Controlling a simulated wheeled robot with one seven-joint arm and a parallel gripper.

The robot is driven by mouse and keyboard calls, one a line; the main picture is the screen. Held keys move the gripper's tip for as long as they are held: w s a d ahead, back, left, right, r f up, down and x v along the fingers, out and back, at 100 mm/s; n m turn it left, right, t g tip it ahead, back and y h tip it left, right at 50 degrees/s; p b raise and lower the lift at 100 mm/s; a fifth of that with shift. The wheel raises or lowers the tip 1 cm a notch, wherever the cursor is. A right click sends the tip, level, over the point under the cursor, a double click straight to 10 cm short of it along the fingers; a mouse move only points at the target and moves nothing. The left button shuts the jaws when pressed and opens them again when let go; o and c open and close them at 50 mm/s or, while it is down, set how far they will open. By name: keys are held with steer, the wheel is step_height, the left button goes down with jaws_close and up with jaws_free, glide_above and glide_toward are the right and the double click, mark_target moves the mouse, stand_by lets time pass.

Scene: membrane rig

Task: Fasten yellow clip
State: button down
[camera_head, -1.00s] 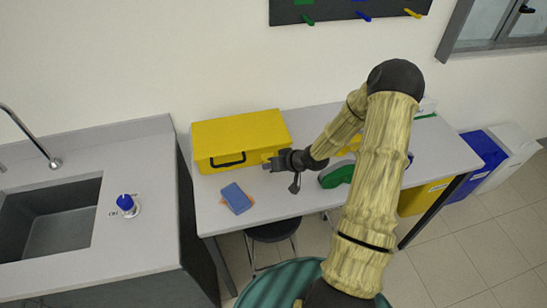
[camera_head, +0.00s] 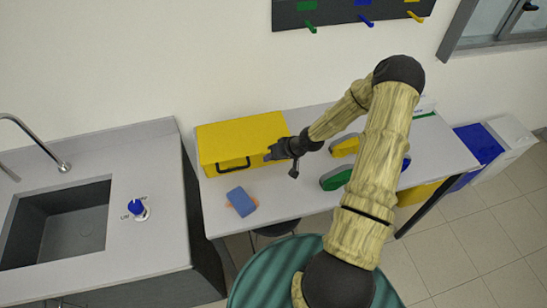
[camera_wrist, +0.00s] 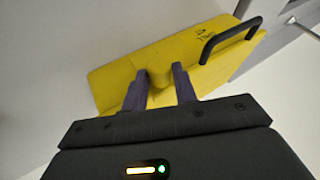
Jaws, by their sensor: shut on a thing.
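A yellow case (camera_head: 236,130) with a black handle (camera_head: 234,165) stands near the back left of the table. My gripper (camera_head: 268,157) is at the right part of its front side. In the wrist view the case (camera_wrist: 125,75) fills the upper middle, with its handle (camera_wrist: 232,38) at upper right. A small rounded yellow piece on the case, which looks like the yellow clip (camera_wrist: 160,77), sits between the two purple fingers of my gripper (camera_wrist: 160,88). The gripper is shut on it. The fingers hide its lower part, and I cannot tell whether it is latched.
A blue block (camera_head: 241,201) lies on an orange thing in front of the case. A green thing (camera_head: 335,180) and a yellow thing (camera_head: 345,146) lie right of my gripper, partly behind my arm. A sink (camera_head: 55,225) and blue knob (camera_head: 137,208) are at left.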

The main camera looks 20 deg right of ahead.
steer(key=shift+w+r, duration=0.45)
steer(key=shift+w, duration=0.1)
steer(key=c, duration=1.2)
jaws_free()
steer(key=shift+s, duration=0.1)
steer(key=shift+o, duration=0.2)
steer(key=shift+d, duration=0.15)
steer(key=s+b+v, duration=0.1)
steer(key=v, duration=1.6)
steer(key=shift+a, duration=0.25)
steer(key=shift+w+f, duration=0.1)
